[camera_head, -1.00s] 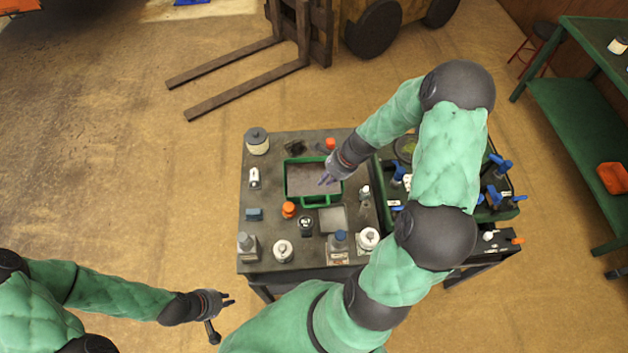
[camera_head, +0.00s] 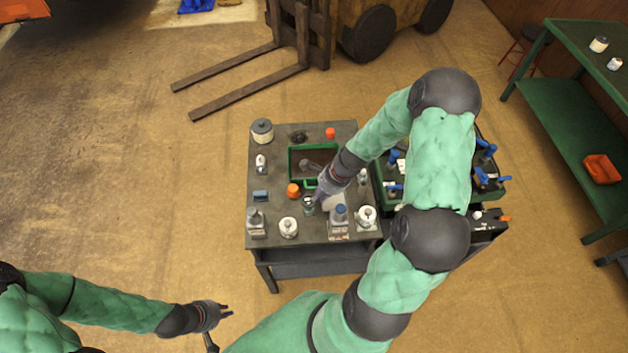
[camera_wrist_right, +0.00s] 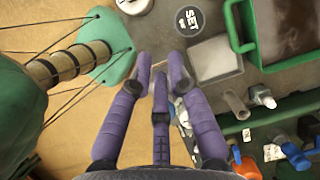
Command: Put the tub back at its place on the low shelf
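A green-rimmed tub (camera_head: 290,163) with a handle on its near side stands on the dark table top; its corner shows in the right wrist view (camera_wrist_right: 238,38). A greyish shape shows inside its rim in the head view; I cannot tell what it is. My right gripper (camera_head: 321,198) is just in front of the tub, above the table and apart from it. In the wrist view its purple fingers (camera_wrist_right: 161,68) are apart with nothing between them. My left gripper (camera_head: 228,309) is away from the table at lower left, holding nothing I can make out.
The table (camera_head: 270,225) carries several jars and bottles, with an orange-capped one (camera_head: 293,190) near the tub. A lower shelf (camera_head: 315,264) shows beneath. A green tray of blue-handled items stands right. A green bench (camera_head: 565,130) holds an orange bin (camera_head: 602,168). Forklift forks lie behind.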

